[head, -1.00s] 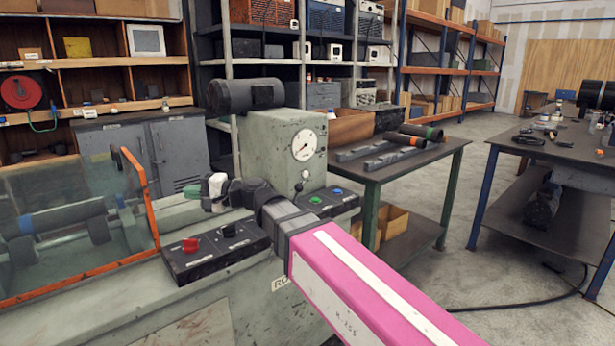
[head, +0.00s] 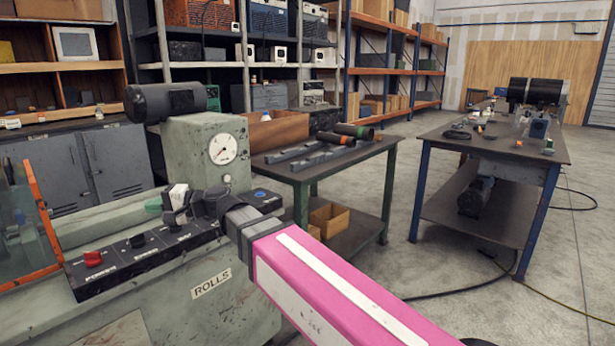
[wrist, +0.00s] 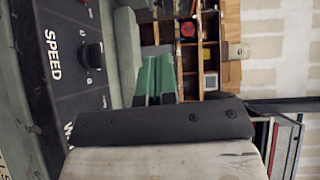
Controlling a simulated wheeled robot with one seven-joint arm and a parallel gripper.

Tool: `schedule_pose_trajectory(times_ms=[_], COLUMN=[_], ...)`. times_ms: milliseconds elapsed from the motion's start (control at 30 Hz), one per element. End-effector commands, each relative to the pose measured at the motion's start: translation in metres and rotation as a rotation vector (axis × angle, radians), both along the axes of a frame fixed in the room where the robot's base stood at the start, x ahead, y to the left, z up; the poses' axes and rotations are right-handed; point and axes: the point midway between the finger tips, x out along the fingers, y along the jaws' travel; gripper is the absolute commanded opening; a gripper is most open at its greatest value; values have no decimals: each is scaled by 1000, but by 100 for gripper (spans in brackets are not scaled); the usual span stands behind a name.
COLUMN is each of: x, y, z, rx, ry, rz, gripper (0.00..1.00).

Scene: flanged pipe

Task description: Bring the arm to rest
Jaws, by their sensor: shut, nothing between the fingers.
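My arm, with its pink link (head: 330,290), reaches from the lower right of the head view over the front of a grey-green machine (head: 200,300). My gripper (head: 156,205) is at its far end, just above or behind the black control panel (head: 150,250); the exact gap to the panel cannot be told. In the wrist view the green fingers (wrist: 156,78) lie together, shut, with nothing seen between them. The panel marked SPEED, with its black knob (wrist: 91,55), shows left of the fingers.
An orange-framed guard (head: 45,225) stands left of the panel, a gauge housing (head: 210,155) behind it. A table with pipes (head: 355,165) stands to the right, and a blue-legged bench (head: 490,150) beyond. Floor between them is open; cables (head: 450,292) lie on it.

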Motion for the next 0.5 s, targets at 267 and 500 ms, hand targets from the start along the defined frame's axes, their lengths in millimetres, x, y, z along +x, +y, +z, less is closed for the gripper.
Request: schedule_pose_trajectory(times_ms=[267,500], x=[27,61], y=[-32,-82], z=[-39,-93], rx=[-106,-265], ry=[-51,-111], rz=[-39,-84], gripper=[0,0])
